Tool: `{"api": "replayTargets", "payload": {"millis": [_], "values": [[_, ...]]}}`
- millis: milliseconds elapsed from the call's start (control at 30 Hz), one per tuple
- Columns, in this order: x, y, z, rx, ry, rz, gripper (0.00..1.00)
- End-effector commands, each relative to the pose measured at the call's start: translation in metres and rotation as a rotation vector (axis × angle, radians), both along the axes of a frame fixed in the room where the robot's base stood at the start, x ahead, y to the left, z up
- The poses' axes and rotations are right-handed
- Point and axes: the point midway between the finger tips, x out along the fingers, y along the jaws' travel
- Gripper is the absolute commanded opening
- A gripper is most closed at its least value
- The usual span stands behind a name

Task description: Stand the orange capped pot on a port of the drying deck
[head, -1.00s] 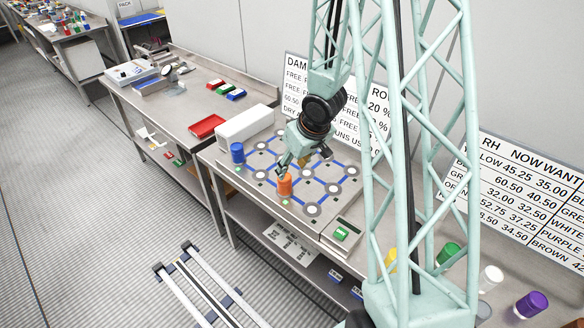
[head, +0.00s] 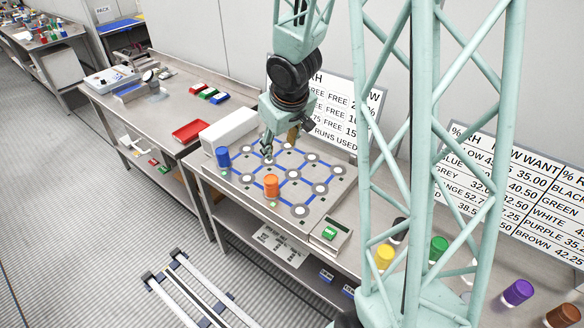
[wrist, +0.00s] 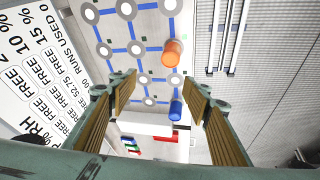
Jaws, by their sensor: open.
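The orange capped pot (head: 271,186) stands upright at the front edge of the drying deck (head: 337,196), where blue lines meet; it hides whatever is directly under it. It also shows in the wrist view (wrist: 172,54), between and beyond the fingers. My gripper (head: 267,157) is open and empty, above the deck and behind the pot, apart from it. In the wrist view my gripper's (wrist: 162,84) two ribbed fingers are spread wide. Several grey ring ports, such as one port (head: 319,188), are bare.
A blue pot (head: 222,157) stands at the deck's left corner. A white box (head: 228,128) lies behind it, and a sign board (head: 340,105) stands behind the deck. A small tray with a green block (head: 330,233) is at the right. Yellow (head: 384,257) and green (head: 438,249) pots stand further right.

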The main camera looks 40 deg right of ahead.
Motion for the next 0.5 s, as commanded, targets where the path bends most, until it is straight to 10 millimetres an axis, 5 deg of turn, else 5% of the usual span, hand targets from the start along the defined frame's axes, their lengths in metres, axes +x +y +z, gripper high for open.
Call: {"api": "replayTargets", "payload": {"millis": [500], "values": [[-0.04,0.021,0.085,-0.056,-0.003,-0.048,0.44]]}}
